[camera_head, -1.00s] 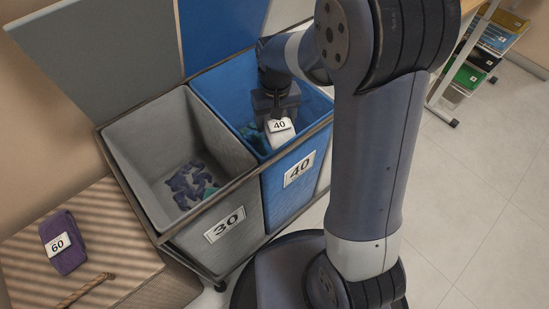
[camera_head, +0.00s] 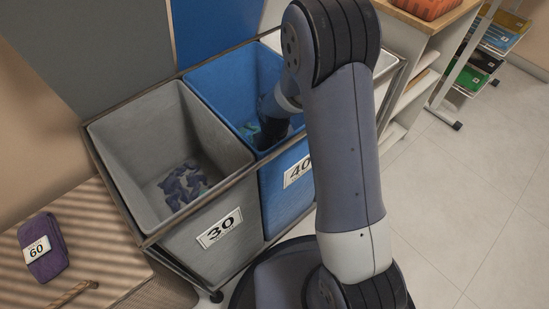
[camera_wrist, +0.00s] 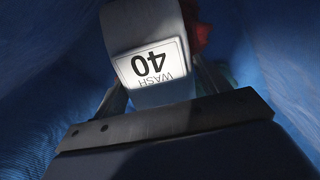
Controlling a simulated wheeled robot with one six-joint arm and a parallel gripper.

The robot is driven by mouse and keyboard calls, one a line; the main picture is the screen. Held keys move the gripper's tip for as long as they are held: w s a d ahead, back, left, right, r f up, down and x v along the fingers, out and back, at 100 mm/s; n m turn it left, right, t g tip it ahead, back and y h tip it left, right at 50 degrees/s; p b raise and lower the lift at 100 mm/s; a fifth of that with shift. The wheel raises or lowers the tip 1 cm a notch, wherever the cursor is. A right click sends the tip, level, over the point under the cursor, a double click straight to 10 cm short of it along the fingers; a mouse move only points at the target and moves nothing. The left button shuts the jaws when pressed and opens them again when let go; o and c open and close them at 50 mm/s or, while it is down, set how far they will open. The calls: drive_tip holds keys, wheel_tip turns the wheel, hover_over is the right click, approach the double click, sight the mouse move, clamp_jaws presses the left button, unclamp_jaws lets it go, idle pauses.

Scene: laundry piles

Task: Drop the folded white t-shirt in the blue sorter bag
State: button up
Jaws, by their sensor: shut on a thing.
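The blue sorter bag (camera_head: 285,200) hangs in the frame right of the grey bag, with a "40" label on its front partly behind my arm. My arm reaches down into it. In the wrist view my gripper (camera_wrist: 160,92) is shut on the folded white t-shirt (camera_wrist: 140,25), which carries a "WASH 40" tag (camera_wrist: 152,66). Blue bag walls surround the shirt and gripper. Something red shows behind the shirt in the wrist view.
The grey bag (camera_head: 205,255) with a "30" label holds dark clothes (camera_head: 182,185). A folded purple garment (camera_head: 42,248) tagged "60" lies on the ribbed lid at left. Shelves stand behind at right. The floor at right is clear.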

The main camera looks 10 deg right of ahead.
drive_tip(key=shift+f+b, duration=0.35)
drive_tip(key=shift+f, duration=0.3)
drive_tip(key=o, duration=1.1)
drive_tip(key=shift+o, duration=0.2)
wheel_tip(320, 180, up, 13)
drive_tip(key=p, duration=0.4)
drive_tip(key=shift+r+p, duration=0.15)
drive_tip(key=shift+p, duration=0.25)
